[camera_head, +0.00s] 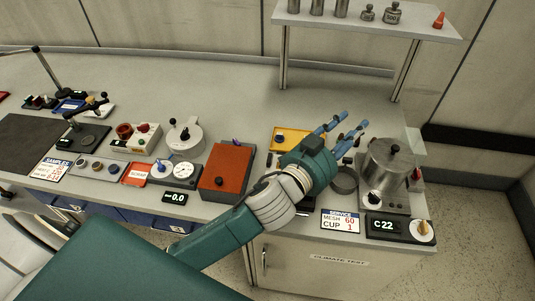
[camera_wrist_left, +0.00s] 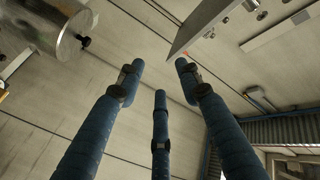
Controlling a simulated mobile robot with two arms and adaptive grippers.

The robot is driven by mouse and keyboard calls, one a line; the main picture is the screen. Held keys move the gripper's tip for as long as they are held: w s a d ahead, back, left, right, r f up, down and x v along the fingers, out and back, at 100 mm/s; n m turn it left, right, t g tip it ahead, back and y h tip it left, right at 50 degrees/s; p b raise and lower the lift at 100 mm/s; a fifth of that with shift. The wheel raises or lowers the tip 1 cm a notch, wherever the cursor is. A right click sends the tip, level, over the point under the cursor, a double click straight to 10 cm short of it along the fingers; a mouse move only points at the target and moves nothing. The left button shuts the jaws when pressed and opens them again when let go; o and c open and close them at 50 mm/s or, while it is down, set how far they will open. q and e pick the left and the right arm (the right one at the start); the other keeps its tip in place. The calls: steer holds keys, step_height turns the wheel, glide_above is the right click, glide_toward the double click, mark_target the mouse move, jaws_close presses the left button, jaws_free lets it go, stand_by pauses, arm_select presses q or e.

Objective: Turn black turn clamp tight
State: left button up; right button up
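A steel pot (camera_head: 386,170) with a black knob (camera_head: 395,149) on its lid stands at the right of the bench. In the left wrist view, a metal cylinder (camera_wrist_left: 40,22) with a small black knob (camera_wrist_left: 84,41) shows at the upper left. Other black knobs sit on a round grey device (camera_head: 187,137) and at the pot's base (camera_head: 373,198). I cannot tell which is the turn clamp. My left gripper (camera_head: 345,123) is left of the pot, above the bench. Its blue fingers (camera_wrist_left: 160,90) are spread, with nothing between them. My right gripper is not in view.
A red-topped box (camera_head: 227,170) and a yellow tray (camera_head: 288,138) lie left of the gripper. A raised shelf (camera_head: 420,32) with metal weights stands behind. A display (camera_head: 384,226) is at the front right edge. The back middle of the bench is clear.

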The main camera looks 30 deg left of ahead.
arm_select(q)
steer(key=s+d+r+m+g+h, duration=0.2)
steer(key=d+r+m+h, duration=0.9)
steer(key=d, duration=0.2)
steer(key=s+d+m+g+h, duration=0.3)
steer(key=s+d+m+g, duration=0.1)
steer(key=m+g, duration=0.2)
steer(key=m+g+y, duration=0.8)
steer(key=g+y, duration=0.1)
steer(key=y, duration=1)
glide_above(270, 160)
steer(key=a, duration=0.1)
step_height(270, 160, down, 18)
steer(key=f+p, duration=0.1)
steer(key=f, duration=0.2)
steer(key=f+p, duration=0.1)
steer(key=f, duration=0.2)
steer(key=f+p, duration=0.2)
steer(key=f, duration=0.1)
steer(key=shift+w, duration=0.25)
steer(key=shift+f, duration=0.65)
